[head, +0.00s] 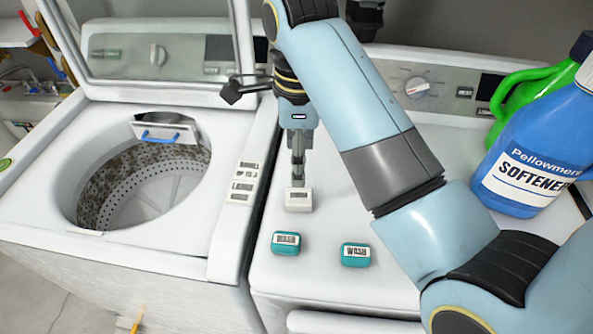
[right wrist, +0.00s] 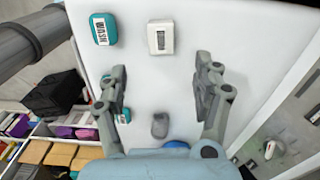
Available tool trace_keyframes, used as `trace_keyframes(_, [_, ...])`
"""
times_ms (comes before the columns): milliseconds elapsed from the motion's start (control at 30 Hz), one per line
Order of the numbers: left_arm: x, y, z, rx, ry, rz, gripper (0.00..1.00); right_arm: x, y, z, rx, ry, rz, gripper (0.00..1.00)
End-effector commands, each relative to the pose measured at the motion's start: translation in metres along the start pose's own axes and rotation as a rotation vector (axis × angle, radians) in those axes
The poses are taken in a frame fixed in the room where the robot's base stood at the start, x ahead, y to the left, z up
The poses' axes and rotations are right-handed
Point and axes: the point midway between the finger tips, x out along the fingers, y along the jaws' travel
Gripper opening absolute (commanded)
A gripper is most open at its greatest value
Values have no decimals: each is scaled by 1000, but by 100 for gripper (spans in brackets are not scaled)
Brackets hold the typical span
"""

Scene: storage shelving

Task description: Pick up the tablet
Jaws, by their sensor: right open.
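A small white tablet (head: 298,200) with a dark label lies on the white top of the right-hand machine; it also shows in the right wrist view (right wrist: 160,37). Two teal tablets marked WASH, one at left (head: 286,243) and one at right (head: 356,254), lie in front of it. My right gripper (head: 298,178) points down just above and behind the white tablet. Its fingers (right wrist: 160,72) are spread and empty, with the white tablet beyond the tips. My left gripper is out of view.
An open top-loading washer (head: 30,190) stands at left with its lid raised. A blue softener bottle (head: 520,150) and a green-handled container (head: 510,95) stand at the right rear. A control panel (head: 440,85) runs along the back. The machine top around the tablets is mostly clear.

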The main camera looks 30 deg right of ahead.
Motion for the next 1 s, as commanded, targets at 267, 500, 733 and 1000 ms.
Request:
trace_keyframes(267, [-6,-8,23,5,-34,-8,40,38,1,-1,0,3,5,67])
trace_keyframes(500, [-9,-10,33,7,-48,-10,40,60,0,-2,0,3,2,67])
trace_keyframes(733, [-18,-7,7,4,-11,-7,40,95,-3,-5,-1,3,4,67])
trace_keyframes(1000, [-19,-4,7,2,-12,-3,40,108,-4,-4,0,0,1,67])
